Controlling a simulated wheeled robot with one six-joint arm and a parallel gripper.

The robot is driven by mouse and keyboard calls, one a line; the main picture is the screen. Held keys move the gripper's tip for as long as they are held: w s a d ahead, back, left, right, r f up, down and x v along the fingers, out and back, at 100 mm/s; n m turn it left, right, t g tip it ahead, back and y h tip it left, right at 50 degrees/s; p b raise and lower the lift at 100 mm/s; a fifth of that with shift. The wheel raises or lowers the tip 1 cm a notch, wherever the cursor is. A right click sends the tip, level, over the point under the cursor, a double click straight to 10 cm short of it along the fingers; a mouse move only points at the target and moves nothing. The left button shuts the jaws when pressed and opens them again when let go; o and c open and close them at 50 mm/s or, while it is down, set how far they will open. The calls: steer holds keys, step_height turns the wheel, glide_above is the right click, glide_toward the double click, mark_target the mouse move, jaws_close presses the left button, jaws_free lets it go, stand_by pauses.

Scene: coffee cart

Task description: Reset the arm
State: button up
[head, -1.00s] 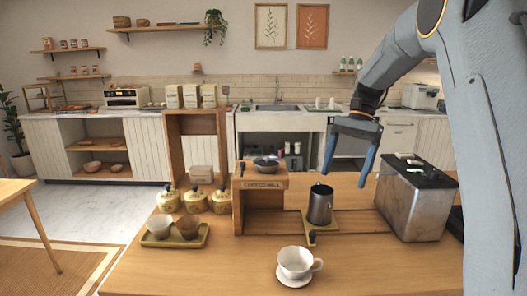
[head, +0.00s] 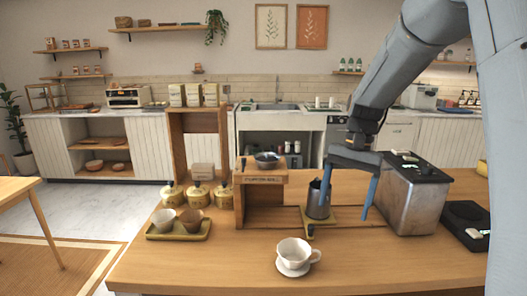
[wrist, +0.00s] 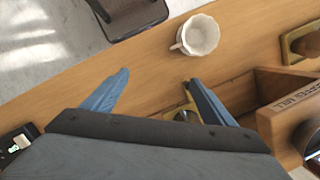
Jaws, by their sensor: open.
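My gripper (head: 345,196) is open and empty, its two blue fingers spread and pointing down. In the head view it is at the metal pitcher (head: 318,200), with the left finger in front of or beside the pitcher; I cannot tell whether they touch. The pitcher stands on a small olive stand on the wooden counter. In the wrist view the fingers (wrist: 155,85) are apart with bare counter between them. A white cup (head: 294,252) on a saucer stands near the counter's front edge, and it also shows in the wrist view (wrist: 200,35).
A metal box machine (head: 408,205) stands right of my gripper, with a black scale (head: 466,226) beyond it. The wooden coffee mill stand (head: 259,208) is to the left. A tray (head: 179,232) with two cups and several yellow jars (head: 197,195) are further left. The front counter is mostly clear.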

steer(key=s+a+f+n+t+h, duration=0.1)
steer(key=s+f+n, duration=0.2)
steer(key=s, duration=0.6)
steer(key=s+a+f+n+t, duration=0.1)
steer(key=s+f+n+t, duration=0.1)
steer(key=s+f, duration=0.4)
steer(key=s+n, duration=0.1)
steer(key=s, duration=0.2)
steer(key=shift+s+f+h, duration=0.3)
steer(key=shift+s+h, duration=0.05)
steer(key=shift+h, duration=0.05)
